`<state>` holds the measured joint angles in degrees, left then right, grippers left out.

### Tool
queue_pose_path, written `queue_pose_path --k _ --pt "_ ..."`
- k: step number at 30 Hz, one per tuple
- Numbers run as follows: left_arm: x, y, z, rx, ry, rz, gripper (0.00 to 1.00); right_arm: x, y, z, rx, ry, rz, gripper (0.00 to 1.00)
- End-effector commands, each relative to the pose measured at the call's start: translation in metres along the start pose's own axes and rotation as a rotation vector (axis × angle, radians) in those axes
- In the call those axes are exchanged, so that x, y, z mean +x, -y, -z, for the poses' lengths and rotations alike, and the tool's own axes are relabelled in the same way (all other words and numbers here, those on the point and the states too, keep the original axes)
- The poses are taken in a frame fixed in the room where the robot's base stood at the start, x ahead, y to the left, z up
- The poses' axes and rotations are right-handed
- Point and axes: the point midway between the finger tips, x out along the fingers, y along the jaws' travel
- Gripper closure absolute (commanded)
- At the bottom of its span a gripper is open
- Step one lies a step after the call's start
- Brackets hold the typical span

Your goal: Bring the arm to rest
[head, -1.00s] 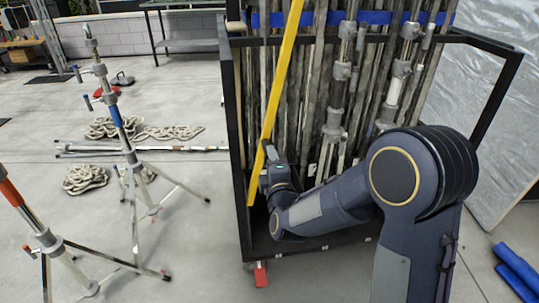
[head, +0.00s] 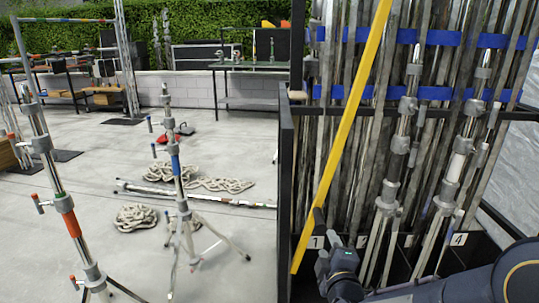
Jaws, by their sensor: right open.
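My right gripper (head: 321,245) is at the lower middle of the head view, low in front of the cart, with my arm coming in from the lower right. It is open. A yellow pole (head: 345,130) leans in the cart, tilted with its top to the right. Its lower end is just left of the gripper; whether the two touch I cannot tell. My left gripper is not in view.
The black cart (head: 286,190) holds several poles and folded stands behind blue straps (head: 445,38). Light stands (head: 178,165) stand on the floor at left. Coiled ropes (head: 136,217) and a lying pole (head: 200,193) are beyond. Open floor (head: 240,150) lies between.

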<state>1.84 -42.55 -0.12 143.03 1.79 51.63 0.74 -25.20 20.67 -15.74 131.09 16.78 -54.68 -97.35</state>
Motion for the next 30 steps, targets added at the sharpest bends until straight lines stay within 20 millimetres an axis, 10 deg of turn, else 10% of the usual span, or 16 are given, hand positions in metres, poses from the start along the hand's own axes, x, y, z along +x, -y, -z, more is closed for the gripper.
queue_pose_path --k 12,26,30 --pt "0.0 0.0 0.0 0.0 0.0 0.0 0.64 -0.145 0.006 -0.031 1.082 0.158 0.62 0.56" --pt "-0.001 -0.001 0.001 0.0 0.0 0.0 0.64 -0.289 0.046 -0.057 1.538 0.728 0.823 0.56" --pt "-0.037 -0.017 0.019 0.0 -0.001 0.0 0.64 -0.29 0.004 -0.044 1.528 0.715 0.832 0.56"
